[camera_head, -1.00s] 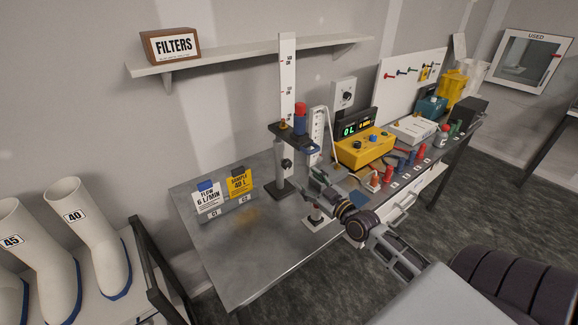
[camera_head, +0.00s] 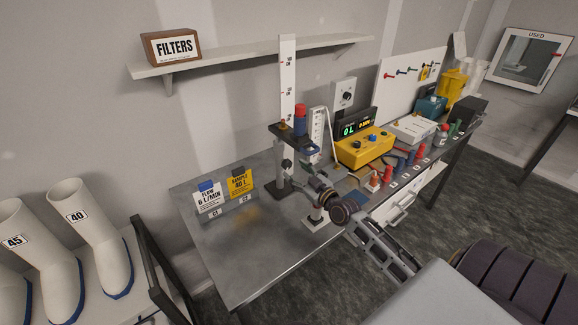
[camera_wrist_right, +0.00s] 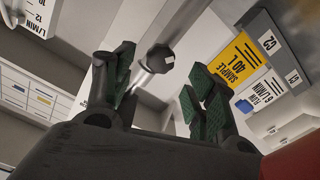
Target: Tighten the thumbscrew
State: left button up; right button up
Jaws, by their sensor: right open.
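The thumbscrew is a dark faceted knob (camera_head: 287,164) on the upright post of the metal stand, below the dark bracket (camera_head: 296,137) that carries a red-and-blue cartridge (camera_head: 300,118). In the right wrist view the knob (camera_wrist_right: 160,58) shows between and beyond my right gripper's fingers (camera_wrist_right: 162,88). The fingers are open, with green pads on either side of the knob's line, and they do not appear to touch it. In the head view my right gripper (camera_head: 303,178) is just right of and below the knob. My left gripper is not in view.
Flow and sample cards (camera_head: 225,191) stand on the bench left of the post. A small white-based stand (camera_head: 315,220) is below my gripper. A yellow pump box (camera_head: 364,147) and several coloured bottles lie to the right. The bench's front left is clear.

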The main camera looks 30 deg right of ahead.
aim_at(289, 166)
jog(key=shift+w+a+p, duration=0.2)
jog(key=shift+w+p, duration=0.15)
jog(key=shift+w, duration=2.15)
jog(key=c, duration=1)
